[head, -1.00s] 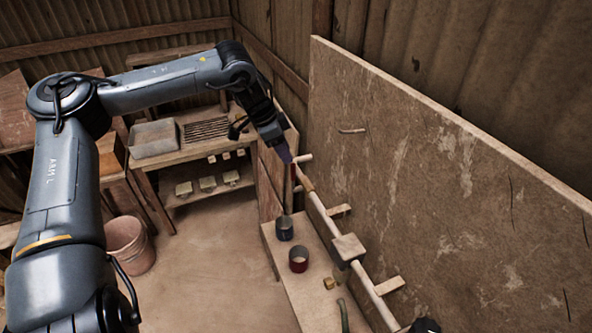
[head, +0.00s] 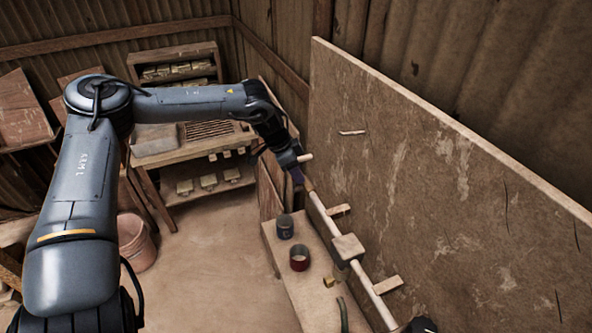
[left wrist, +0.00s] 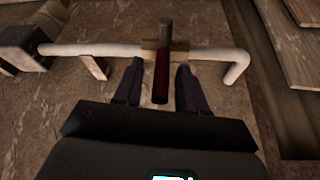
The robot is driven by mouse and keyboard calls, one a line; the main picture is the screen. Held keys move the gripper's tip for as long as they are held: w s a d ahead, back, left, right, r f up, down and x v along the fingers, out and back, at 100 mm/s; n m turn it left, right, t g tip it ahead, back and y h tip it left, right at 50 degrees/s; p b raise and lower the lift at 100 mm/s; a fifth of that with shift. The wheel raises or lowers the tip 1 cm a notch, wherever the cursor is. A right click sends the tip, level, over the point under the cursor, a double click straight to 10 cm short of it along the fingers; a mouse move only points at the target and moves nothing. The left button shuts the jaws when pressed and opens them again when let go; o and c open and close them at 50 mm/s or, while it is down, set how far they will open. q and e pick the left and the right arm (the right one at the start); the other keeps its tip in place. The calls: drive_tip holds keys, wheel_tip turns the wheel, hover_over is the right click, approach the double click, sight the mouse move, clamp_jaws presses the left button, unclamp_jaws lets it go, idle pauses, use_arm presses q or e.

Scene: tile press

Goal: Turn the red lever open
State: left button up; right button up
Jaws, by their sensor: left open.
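The red lever (left wrist: 161,78) shows in the left wrist view, sticking out from a brass valve (left wrist: 150,57) on a pale pipe (left wrist: 95,48). My left gripper (left wrist: 158,88) is open, with one finger on each side of the lever. The lever lies nearer the right finger in the picture; contact cannot be told. In the head view my left gripper (head: 298,178) is at the far end of the pipe, by the valve (head: 309,187), and hides the lever.
The pipe runs along a large upright board (head: 400,170), with a box (head: 348,247) and wooden brackets (head: 388,285) on it. The floor at centre is clear.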

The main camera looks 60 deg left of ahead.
use_arm(q)
drive_tip(key=shift+c, duration=0.4)
clamp_jaws()
